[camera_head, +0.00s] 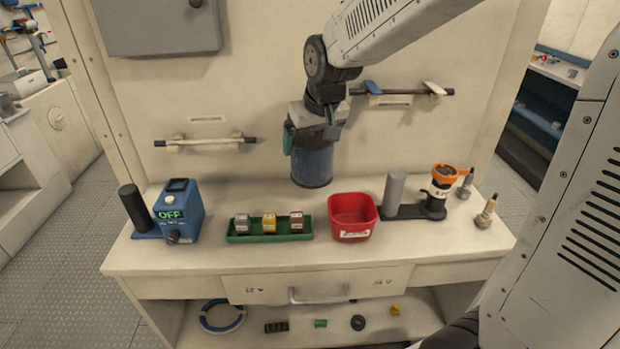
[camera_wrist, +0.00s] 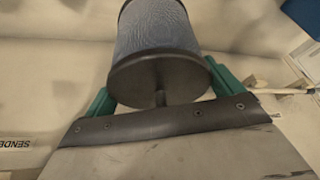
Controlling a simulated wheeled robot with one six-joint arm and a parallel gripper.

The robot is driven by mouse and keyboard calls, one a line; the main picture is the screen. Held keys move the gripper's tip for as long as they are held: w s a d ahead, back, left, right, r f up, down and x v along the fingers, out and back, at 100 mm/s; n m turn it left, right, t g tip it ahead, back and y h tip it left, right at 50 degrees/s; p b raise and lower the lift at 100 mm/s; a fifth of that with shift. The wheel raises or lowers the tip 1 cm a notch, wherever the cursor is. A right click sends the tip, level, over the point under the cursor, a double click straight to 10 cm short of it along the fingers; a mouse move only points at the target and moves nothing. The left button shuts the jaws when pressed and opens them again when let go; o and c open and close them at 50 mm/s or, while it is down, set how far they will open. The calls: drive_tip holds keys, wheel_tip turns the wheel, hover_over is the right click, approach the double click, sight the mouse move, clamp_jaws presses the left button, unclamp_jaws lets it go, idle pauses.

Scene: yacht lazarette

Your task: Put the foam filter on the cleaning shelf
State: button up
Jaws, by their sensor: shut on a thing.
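A blue-grey cylinder with dark end caps, which looks like the foam filter (camera_head: 312,166), hangs upright below my gripper (camera_head: 311,138) in the head view. The gripper's green fingers are shut on it, and it is held in front of the back wall, above the rear of the workbench. The wrist view also shows the filter (camera_wrist: 158,35) between the green fingers of my gripper (camera_wrist: 160,85). No surface in view carries a readable cleaning label, so I cannot tell which one is the cleaning shelf.
The workbench (camera_head: 440,245) holds a blue box reading OFF (camera_head: 180,209), a green tray (camera_head: 270,238) with small blocks, a red bin (camera_head: 352,216), an orange-topped device (camera_head: 441,186) and metal fittings (camera_head: 486,212). The lower shelf (camera_head: 385,325) holds small parts. Wall rails (camera_head: 205,142) stick out behind.

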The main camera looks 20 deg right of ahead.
drive_tip(key=shift+f, duration=3.25)
drive_tip(key=shift+f, duration=0.1)
drive_tip(key=o, duration=0.7)
